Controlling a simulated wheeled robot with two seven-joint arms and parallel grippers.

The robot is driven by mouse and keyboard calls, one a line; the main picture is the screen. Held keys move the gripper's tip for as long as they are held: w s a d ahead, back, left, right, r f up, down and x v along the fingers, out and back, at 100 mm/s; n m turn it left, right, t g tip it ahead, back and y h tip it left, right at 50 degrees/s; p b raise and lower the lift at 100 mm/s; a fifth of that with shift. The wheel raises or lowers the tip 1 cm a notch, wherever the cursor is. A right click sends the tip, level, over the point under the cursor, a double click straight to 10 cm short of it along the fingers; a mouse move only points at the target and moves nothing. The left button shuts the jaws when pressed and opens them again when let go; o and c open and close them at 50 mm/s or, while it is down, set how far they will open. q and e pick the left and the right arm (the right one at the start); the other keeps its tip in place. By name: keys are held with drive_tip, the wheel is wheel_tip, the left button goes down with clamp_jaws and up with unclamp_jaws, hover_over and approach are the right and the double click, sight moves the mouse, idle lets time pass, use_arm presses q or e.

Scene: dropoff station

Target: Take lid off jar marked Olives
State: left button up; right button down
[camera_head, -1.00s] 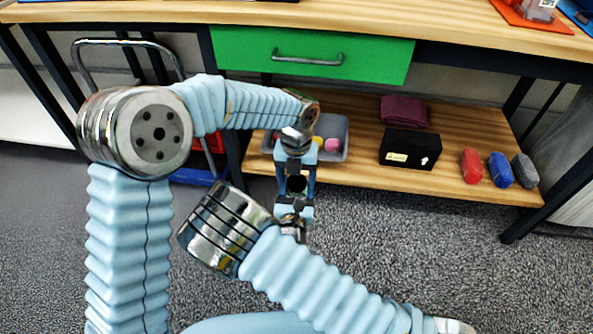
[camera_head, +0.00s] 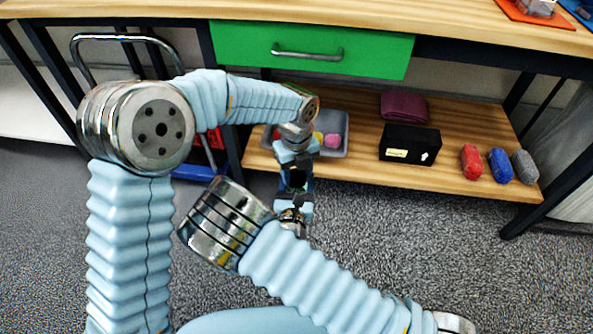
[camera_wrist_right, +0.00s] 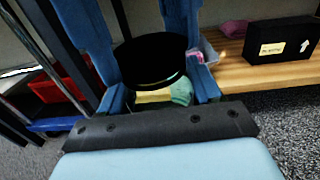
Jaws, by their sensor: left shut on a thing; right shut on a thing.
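A small dark round thing (camera_head: 297,179), likely the jar with its lid, is held between my two grippers in the head view. My left gripper (camera_head: 297,168) points down at it from above and is shut on it. My right gripper (camera_head: 294,203) is shut on it from below. In the right wrist view the black round body (camera_wrist_right: 150,58) sits between blue fingers. The grippers cover most of it. No Olives label can be read, and I cannot tell whether lid and jar are apart.
Behind the grippers is a wooden lower shelf (camera_head: 360,172) with a grey bin (camera_head: 340,130), a black box (camera_head: 410,147), a maroon cloth (camera_head: 404,107) and red, blue and grey items (camera_head: 500,166). A green drawer (camera_head: 375,55) is above. Open carpet (camera_head: 400,230) lies in front.

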use_arm(q)
drive_tip(key=o, duration=1.2)
drive_tip(key=shift+c, duration=0.2)
wheel_tip(320, 180, up, 4)
drive_tip(key=shift+r, duration=0.2)
drive_tip(key=shift+c, duration=0.4)
drive_tip(key=m, duration=0.1)
drive_tip(key=r+m, duration=0.1)
drive_tip(key=m, duration=0.1)
drive_tip(key=shift+r, duration=0.3)
drive_tip(key=m, duration=0.1)
drive_tip(key=r+m, duration=0.1)
drive_tip(key=m, duration=0.1)
drive_tip(key=shift+r, duration=0.25)
drive_tip(key=shift+f+m, duration=0.1)
drive_tip(key=shift+m, duration=0.2)
wheel_tip(320, 180, down, 7)
drive_tip(key=shift+f, duration=0.15)
